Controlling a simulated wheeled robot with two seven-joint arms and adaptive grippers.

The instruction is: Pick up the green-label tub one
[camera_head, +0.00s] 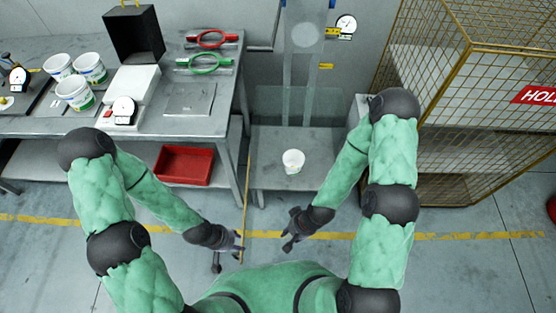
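Three white tubs stand close together on the left workbench: a back left tub (59,66), a back right tub (91,67) and a front tub (74,93). Green shows low on the sides of the front and back right tubs; the labels are too small to read. Another white tub (293,161) stands upright alone on a low grey platform (270,180) in the middle, its label colour unclear. My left gripper (229,259) is open and empty, below the platform in the picture. My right gripper (287,233) is open and empty, nearer that lone tub but apart from it.
A red bin (183,166) sits below. A wire cage (470,110) with a HOLD sign stands right. The platform around its tub is clear.

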